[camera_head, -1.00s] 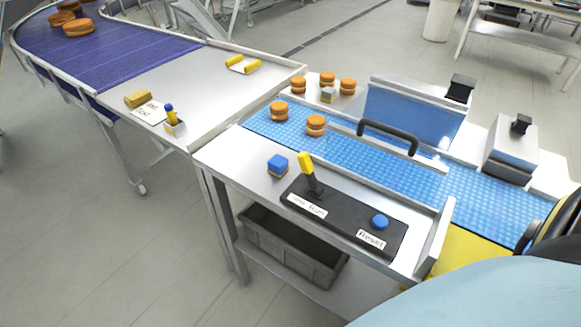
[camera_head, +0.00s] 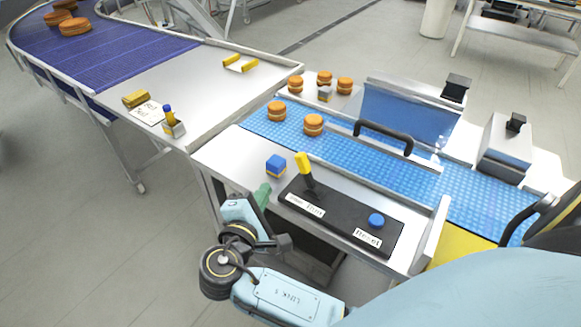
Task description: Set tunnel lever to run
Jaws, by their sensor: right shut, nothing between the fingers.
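The tunnel lever (camera_head: 304,170) has a yellow handle on a dark stem. It rises from a black control panel (camera_head: 345,218) and leans up and to the left. A white label (camera_head: 305,205) in front of it reads "Run" on its right part; its left part is too small to read. My right gripper (camera_head: 263,195) is at the table's front left edge, left of the panel and apart from the lever. Its green fingertip shows, and it is shut and empty. My left gripper is not in view.
A blue button (camera_head: 376,220) with a "Reset" label sits on the panel's right. Behind run a blue belt (camera_head: 350,150) with round filled cakes (camera_head: 313,125) and a black handle (camera_head: 385,130).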

